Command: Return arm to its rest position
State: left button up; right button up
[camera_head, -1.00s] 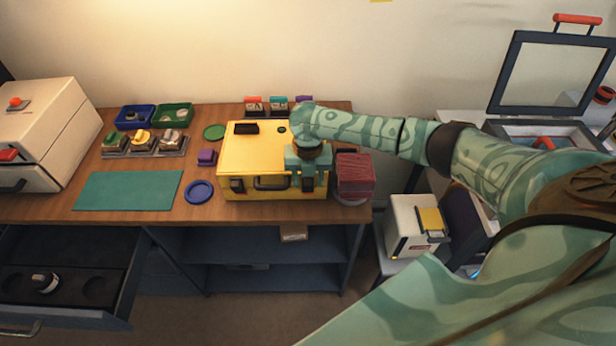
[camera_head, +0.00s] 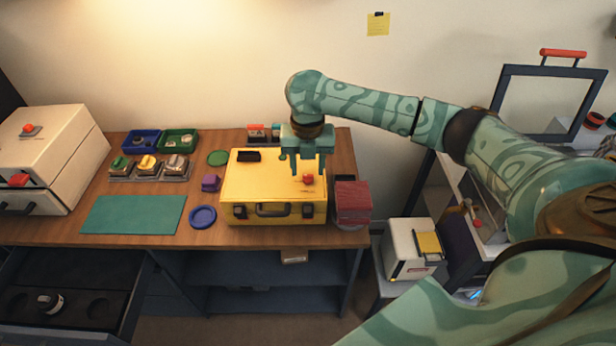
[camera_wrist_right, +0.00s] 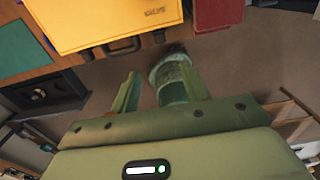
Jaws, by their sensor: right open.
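My right gripper (camera_head: 308,166) is open and empty. In the head view it hangs over the back part of the yellow case (camera_head: 250,190), with its fingers pointing down. Whether it clears the lid is hard to tell from this angle. In the right wrist view the two fingers (camera_wrist_right: 150,92) are spread with nothing between them. The yellow case also shows at the top of that view (camera_wrist_right: 100,20). A red knob (camera_head: 308,178) shows on the case lid just below the fingers. My left gripper is not in view.
A teal mat (camera_head: 132,214), blue disc (camera_head: 203,217) and purple block (camera_head: 210,183) lie left of the case. A dark red stack (camera_head: 351,203) stands at its right. A white machine (camera_head: 55,150) is at the far left. A drawer (camera_head: 75,300) stands open below.

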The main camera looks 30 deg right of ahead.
jog(key=shift+r, duration=0.5)
jog(key=shift+f, duration=0.1)
